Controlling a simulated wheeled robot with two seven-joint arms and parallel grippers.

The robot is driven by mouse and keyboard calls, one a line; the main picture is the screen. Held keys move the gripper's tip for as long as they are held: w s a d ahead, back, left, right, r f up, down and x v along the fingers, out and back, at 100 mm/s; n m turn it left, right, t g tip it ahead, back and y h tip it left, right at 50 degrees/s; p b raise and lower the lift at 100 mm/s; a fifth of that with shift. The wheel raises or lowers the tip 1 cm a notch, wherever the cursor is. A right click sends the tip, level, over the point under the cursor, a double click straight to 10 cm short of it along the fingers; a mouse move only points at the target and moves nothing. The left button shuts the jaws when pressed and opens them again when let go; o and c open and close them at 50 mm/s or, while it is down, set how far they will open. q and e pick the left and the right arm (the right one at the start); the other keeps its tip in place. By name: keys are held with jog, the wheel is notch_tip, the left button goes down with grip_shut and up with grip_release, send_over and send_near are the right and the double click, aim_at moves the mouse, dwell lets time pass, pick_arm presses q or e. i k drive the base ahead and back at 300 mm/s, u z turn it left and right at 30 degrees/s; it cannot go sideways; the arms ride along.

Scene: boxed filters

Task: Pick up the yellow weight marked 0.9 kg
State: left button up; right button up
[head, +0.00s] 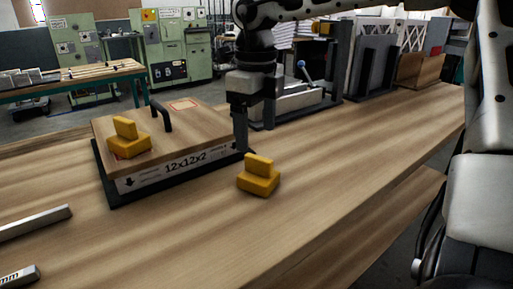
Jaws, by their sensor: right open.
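One yellow weight (258,177), a stepped block, sits on the wooden bench right of a flat box. A second similar yellow weight (128,140) sits on top of that box (190,127), which is marked 12x12x2. I cannot read a weight marking on either. My right gripper (245,146) points down just behind the bench weight, its visible fingertip close to the weight's upper left. It is open and holds nothing that I can see; one finger is hard to make out. Whether it touches the weight, I cannot tell. My left gripper is out of view.
The box lies on a black base (122,199) and has a black handle (161,115). Grey bars (35,222) lie at the left edge. A black fixture with a blue-knobbed lever (302,65) and upright panels stand behind. The bench front is clear.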

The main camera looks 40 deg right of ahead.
aim_at(128, 142)
jog(key=k, duration=1)
